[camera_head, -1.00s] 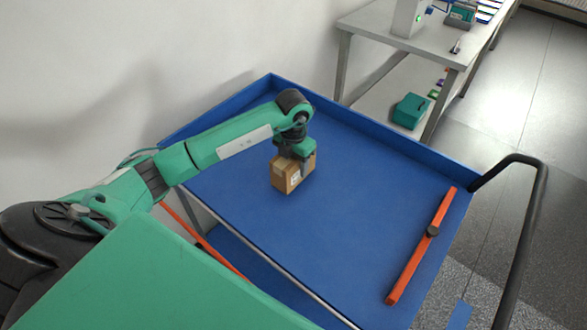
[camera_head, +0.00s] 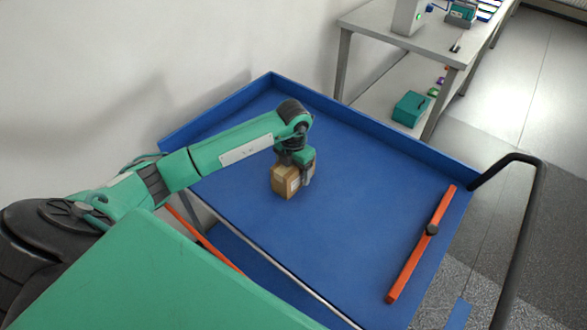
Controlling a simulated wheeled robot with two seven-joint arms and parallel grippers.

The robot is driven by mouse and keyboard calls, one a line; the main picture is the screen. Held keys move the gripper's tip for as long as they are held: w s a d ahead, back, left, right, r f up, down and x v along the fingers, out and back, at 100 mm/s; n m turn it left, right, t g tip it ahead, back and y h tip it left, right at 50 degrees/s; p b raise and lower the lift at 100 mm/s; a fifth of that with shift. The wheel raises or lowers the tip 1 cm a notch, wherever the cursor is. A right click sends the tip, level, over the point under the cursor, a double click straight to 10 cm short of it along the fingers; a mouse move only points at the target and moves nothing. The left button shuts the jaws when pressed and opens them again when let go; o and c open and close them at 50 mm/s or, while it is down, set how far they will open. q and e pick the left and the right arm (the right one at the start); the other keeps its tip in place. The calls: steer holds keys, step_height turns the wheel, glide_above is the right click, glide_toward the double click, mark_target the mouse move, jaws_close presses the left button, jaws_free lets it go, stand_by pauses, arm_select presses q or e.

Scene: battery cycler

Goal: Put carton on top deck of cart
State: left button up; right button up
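The carton (camera_head: 284,182) is a small brown box with a pale label. It is upright at the top deck (camera_head: 350,190) of the blue cart, left of the deck's middle, and looks to be resting on it or just above it. My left gripper (camera_head: 299,170) comes down over the carton from above. One dark finger shows against its right part and the other is hidden; it seems shut on the carton. My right gripper is not in view.
An orange bar (camera_head: 422,245) with a dark knob lies along the deck's right side. The deck has a raised blue rim and a black handle (camera_head: 527,230) at right. A grey workbench (camera_head: 440,45) stands behind, with a teal box (camera_head: 411,108) below. Most of the deck is clear.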

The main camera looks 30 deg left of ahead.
arm_select(q)
steer(key=shift+r, duration=0.25)
step_height(320, 180, up, 4)
steer(key=shift+r+b, duration=0.15)
steer(key=shift+b, duration=0.35)
step_height(320, 180, up, 6)
steer(key=shift+r+b, duration=0.1)
steer(key=shift+b, duration=0.45)
steer(key=shift+r, duration=0.65)
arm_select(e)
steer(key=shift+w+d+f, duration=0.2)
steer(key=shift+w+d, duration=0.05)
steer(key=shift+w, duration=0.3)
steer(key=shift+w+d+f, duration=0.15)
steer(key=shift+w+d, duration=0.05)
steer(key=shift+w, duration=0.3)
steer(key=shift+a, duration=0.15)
